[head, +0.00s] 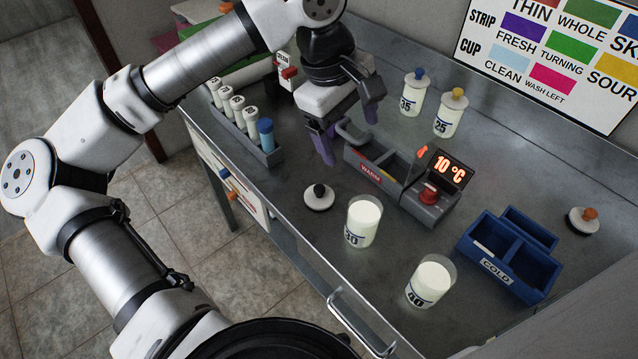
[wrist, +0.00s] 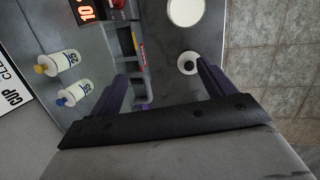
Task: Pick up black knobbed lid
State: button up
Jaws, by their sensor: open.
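The black knobbed lid (head: 319,196) is a white disc with a black knob, lying on the steel counter left of the cup marked 30. It also shows in the wrist view (wrist: 188,63), near the right fingertip. My gripper (head: 348,125) has purple fingers spread wide, with nothing between them. It hangs above the counter, behind the lid and beside the grey warm tray (head: 391,197). In the wrist view my gripper (wrist: 165,85) has the lid ahead of its right finger, apart from it.
White-filled cups marked 30 (head: 362,222) and 40 (head: 430,282) stand right of the lid. A tube rack (head: 268,155) is at left, a blue cold tray (head: 510,255) at right. Lidded bottles (head: 413,93) and a 10 °C display unit (head: 440,185) stand farther back.

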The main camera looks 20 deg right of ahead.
jog(key=w+a+f+t+y, duration=0.1)
jog(key=w+a+f+y, duration=0.2)
jog(key=a, duration=0.1)
jog(key=p, duration=0.2)
send_over(319, 187)
notch_tip(319, 187, down, 7)
jog(key=shift+f, duration=0.1)
jog(key=shift+s+f+p, duration=0.1)
jog(key=shift+f+p, duration=1)
jog(key=shift+f, duration=1.9)
jog(key=shift+c, duration=0.3)
jog(key=c, duration=1)
jog(key=shift+r, duration=0.15)
